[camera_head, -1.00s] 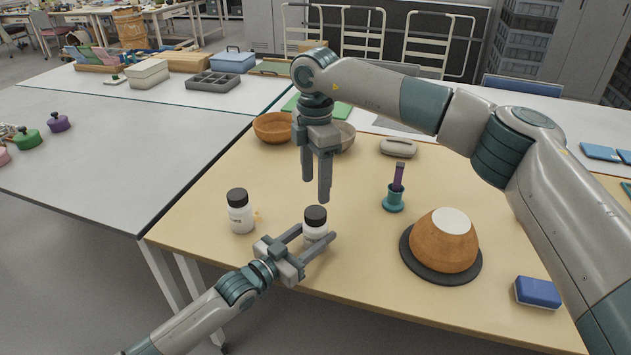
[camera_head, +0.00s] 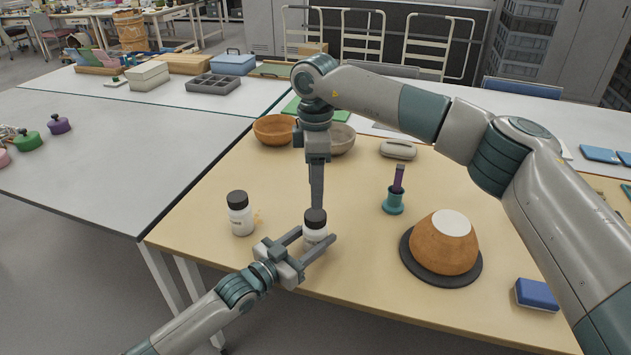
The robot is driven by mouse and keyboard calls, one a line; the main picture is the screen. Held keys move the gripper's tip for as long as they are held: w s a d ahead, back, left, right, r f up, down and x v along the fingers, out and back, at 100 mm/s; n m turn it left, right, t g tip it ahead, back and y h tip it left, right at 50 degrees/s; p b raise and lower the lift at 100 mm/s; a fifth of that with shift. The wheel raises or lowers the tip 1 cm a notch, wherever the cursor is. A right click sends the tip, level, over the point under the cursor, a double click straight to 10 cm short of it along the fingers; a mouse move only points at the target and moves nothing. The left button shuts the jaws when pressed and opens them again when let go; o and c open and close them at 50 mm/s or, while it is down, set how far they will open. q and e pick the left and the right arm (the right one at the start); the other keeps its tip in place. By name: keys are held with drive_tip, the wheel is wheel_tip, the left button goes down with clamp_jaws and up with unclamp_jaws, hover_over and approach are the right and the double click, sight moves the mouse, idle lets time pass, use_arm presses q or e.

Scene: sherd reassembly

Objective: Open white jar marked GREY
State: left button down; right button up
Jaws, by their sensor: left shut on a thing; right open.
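A white jar (camera_head: 314,236) with a black lid (camera_head: 315,217) stands near the table's front edge. My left gripper (camera_head: 318,239) is shut on the jar's body from the front left. My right gripper (camera_head: 317,207) points straight down over this lid, open, its fingers lined up one behind the other from here. Its tips are at or just above the lid; I cannot tell whether they touch. A second white jar (camera_head: 241,219) with a black lid stands to the left, lid on. I cannot read the marking on either jar.
Right of the held jar are a teal holder (camera_head: 393,203) with a purple tool and a terracotta pot (camera_head: 440,245) on a dark disc. A blue block (camera_head: 537,293) lies at the right front. Bowls (camera_head: 273,129) stand behind my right gripper.

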sight(316, 214)
drive_tip(key=shift+f, duration=3.7)
